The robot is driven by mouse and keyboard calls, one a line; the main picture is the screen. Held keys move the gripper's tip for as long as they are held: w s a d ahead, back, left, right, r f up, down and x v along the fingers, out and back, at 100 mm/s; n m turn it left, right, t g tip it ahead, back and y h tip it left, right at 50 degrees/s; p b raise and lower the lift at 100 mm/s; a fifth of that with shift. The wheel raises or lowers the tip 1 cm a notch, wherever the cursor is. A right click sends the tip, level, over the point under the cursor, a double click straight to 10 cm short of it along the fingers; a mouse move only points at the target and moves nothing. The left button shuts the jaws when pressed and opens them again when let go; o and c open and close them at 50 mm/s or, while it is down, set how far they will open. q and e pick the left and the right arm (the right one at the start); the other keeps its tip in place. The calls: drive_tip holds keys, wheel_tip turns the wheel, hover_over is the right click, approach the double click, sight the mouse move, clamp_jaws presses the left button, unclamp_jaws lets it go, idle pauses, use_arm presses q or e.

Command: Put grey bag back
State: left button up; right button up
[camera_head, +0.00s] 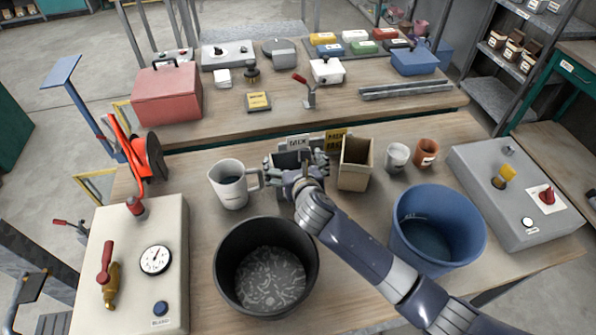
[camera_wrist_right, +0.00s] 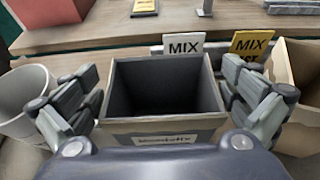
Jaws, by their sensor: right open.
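The grey bag (camera_wrist_right: 163,125) is an open-topped, box-shaped bag with a dark inside and a label on its near side. It stands upright on the table in front of a white MIX sign (camera_wrist_right: 184,46). In the head view the grey bag (camera_head: 288,159) is mostly hidden by my right gripper (camera_head: 293,172). In the wrist view my right gripper (camera_wrist_right: 165,112) is open, with one finger on each side of the bag. Whether the fingers touch it I cannot tell. My left gripper is not in view.
A tan bag (camera_head: 355,165) stands close on the right, by a yellow sign (camera_head: 336,137). A white jug (camera_head: 230,186) stands on the left. A black bucket (camera_head: 231,245) and a blue bucket (camera_head: 437,227) are nearer. Two small cups (camera_head: 397,157) stand further right.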

drive_tip(key=b+v, duration=0.1)
drive_tip(key=v, duration=1)
drive_tip(key=shift+s, duration=0.25)
drive_tip(key=shift+d+r, duration=0.1)
